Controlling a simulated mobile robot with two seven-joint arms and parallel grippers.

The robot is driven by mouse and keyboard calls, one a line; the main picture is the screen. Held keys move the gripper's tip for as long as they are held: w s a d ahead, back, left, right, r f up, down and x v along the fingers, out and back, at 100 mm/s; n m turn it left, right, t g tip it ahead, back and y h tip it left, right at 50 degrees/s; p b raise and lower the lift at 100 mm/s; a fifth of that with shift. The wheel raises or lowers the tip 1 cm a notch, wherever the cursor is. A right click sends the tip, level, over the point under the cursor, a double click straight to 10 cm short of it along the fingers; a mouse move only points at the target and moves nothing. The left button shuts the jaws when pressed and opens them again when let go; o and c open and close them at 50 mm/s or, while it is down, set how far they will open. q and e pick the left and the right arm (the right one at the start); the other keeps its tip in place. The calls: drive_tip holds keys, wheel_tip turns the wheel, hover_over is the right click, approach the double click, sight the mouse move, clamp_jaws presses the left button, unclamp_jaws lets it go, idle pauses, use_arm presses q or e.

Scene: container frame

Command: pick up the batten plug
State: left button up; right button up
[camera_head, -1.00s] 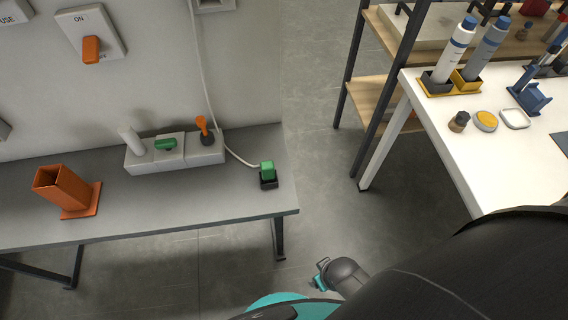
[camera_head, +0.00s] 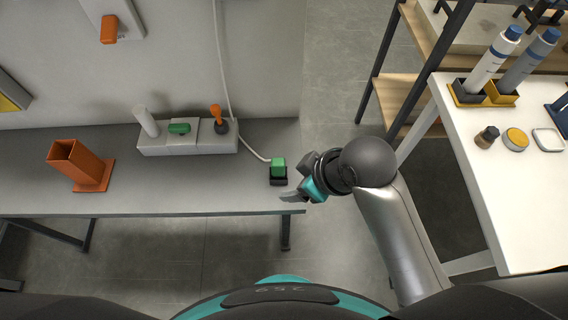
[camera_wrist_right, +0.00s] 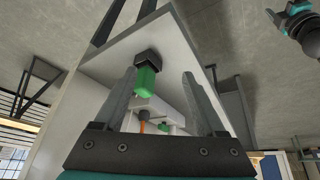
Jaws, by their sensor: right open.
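The batten plug (camera_head: 278,164) is a green block seated in a black holder (camera_head: 278,180) at the right end of the grey bench, with a white cord running to it. My right gripper (camera_head: 296,182) is open and empty just right of the plug, near the bench edge. In the right wrist view the plug (camera_wrist_right: 147,79) appears between the two open fingers (camera_wrist_right: 159,75), ahead of them; I cannot tell the exact gap. What appears to be my left gripper (camera_wrist_right: 290,14) is at the top right of that view, its jaws unclear.
On the grey bench (camera_head: 210,185) stand a white socket batten (camera_head: 189,146) with green and orange pieces, and an orange square tube holder (camera_head: 80,165). A white table (camera_head: 490,190) with bottles stands at right. The bench front is clear.

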drive_tip(key=w+a+r+n+y, duration=0.1)
drive_tip(key=w+a+r+n, duration=0.1)
drive_tip(key=a+r+n, duration=0.3)
wheel_tip(320, 180, up, 6)
drive_tip(key=n+g+h, duration=0.4)
drive_tip(key=n+h, duration=0.1)
drive_tip(key=n, duration=1.5)
hover_over(278, 161)
drive_tip(key=f, duration=0.3)
drive_tip(key=f+b, duration=0.1)
drive_tip(key=f, duration=0.2)
drive_tip(key=f+b, duration=0.1)
drive_tip(key=f, duration=0.2)
drive_tip(key=shift+s+d+f, duration=0.2)
drive_tip(key=shift+s+f, duration=0.05)
drive_tip(key=shift+w+a+f+b, duration=0.1)
drive_tip(key=shift+f+b, duration=0.35)
drive_tip(key=shift+f, duration=0.95)
drive_tip(key=shift+w+a+f+b, duration=0.1)
drive_tip(key=shift+f+b, duration=0.35)
drive_tip(key=shift+f, duration=0.9)
clamp_jaws()
